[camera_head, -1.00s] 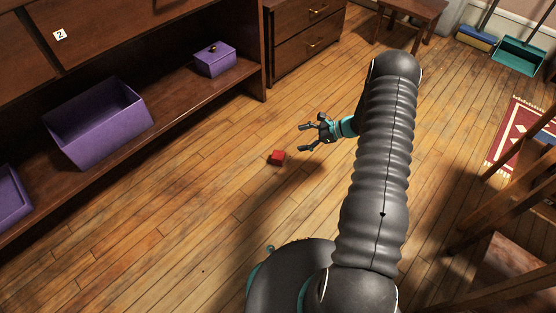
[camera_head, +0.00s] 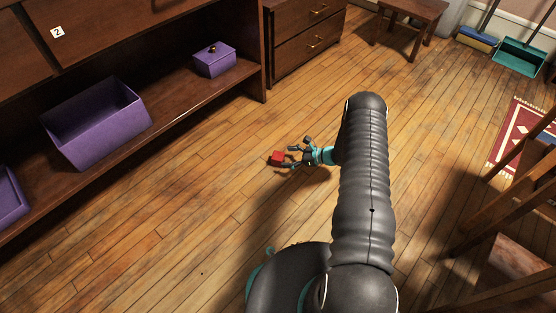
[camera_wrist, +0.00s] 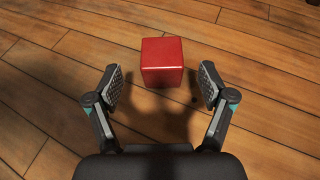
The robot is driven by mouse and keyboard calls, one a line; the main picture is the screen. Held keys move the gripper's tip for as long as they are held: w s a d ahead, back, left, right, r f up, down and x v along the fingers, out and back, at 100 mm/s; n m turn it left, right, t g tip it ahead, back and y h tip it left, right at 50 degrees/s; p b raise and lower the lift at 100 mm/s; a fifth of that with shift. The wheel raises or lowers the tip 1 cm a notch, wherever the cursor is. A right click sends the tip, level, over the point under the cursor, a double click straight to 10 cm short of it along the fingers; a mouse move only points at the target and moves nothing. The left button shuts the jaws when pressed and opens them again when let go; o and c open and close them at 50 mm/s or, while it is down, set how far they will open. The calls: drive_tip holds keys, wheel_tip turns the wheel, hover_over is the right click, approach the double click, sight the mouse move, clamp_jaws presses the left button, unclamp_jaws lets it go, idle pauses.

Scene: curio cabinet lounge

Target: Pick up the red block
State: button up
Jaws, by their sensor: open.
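The red block (camera_head: 276,157) is a small cube on the wooden floor, in front of the dark shelf unit. In the wrist view the red block (camera_wrist: 162,62) lies just ahead of the fingertips, roughly centred between them. My gripper (camera_head: 289,157) is low near the floor, on the right side of the block, with its fingers pointing at it. In the wrist view my gripper (camera_wrist: 160,86) is open, one finger pad to each side of the block's near end, with gaps showing. Nothing is held.
A dark wooden shelf (camera_head: 185,107) runs along the left, holding an open purple bin (camera_head: 98,125) and a lidded purple box (camera_head: 214,60). A drawer cabinet (camera_head: 306,40) and a small stool (camera_head: 413,18) stand behind. Wooden furniture (camera_head: 500,220) is at right. Floor around the block is clear.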

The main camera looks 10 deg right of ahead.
sight(282, 156)
drive_tip(key=shift+b+x, duration=0.3)
drive_tip(key=shift+x, duration=2.55)
drive_tip(key=shift+r, duration=0.1)
drive_tip(key=c, duration=1.3)
